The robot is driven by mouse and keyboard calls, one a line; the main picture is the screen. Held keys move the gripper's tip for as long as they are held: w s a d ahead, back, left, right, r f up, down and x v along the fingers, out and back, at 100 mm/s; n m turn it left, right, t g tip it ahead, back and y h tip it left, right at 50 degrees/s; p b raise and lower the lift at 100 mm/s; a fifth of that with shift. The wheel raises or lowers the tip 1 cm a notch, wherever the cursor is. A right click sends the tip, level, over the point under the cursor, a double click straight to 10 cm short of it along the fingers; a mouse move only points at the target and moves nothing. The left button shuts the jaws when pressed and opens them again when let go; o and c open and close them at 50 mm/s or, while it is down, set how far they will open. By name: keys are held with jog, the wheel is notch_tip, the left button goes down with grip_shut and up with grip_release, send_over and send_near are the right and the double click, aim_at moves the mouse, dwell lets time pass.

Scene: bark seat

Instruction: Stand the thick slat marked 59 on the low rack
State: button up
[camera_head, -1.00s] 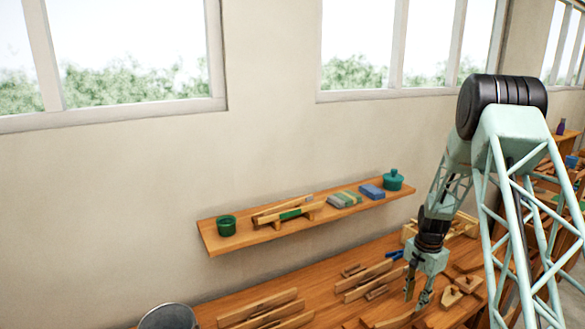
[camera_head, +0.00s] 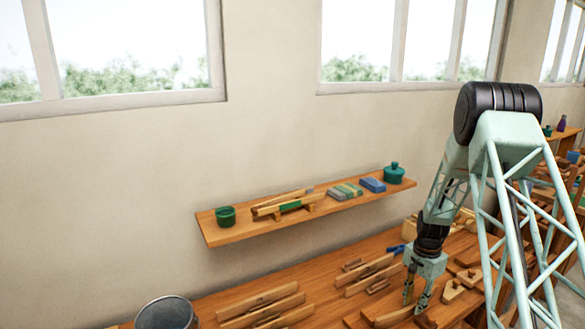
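My gripper (camera_head: 414,306) hangs pointing down over the right part of the wooden bench, low above the pieces there. Its two fingers are apart, and I see nothing held between them. A pale curved wooden piece (camera_head: 393,317) lies just left of the fingertips. Long slats (camera_head: 262,300) lie or stand in a group on the bench at the front left. Another group of slats (camera_head: 370,275) is left of my gripper. No number is readable, so I cannot tell which slat is marked 59. I cannot tell which support is the low rack.
A wall shelf (camera_head: 225,236) holds a green cup (camera_head: 226,215), wooden pieces on a stand (camera_head: 290,205), blocks (camera_head: 372,185) and a teal lidded pot (camera_head: 394,173). A metal bucket (camera_head: 166,314) is at the lower left. Small wooden blocks (camera_head: 453,291) lie right of my gripper.

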aim_at(413, 305)
jog(key=shift+c, duration=0.6)
grip_shut()
jog(key=shift+r, duration=0.15)
notch_tip(413, 305, up, 13)
jog(key=p, duration=0.3)
dwell(1.8)
jog(key=shift+a, duration=0.1)
dwell(0.3)
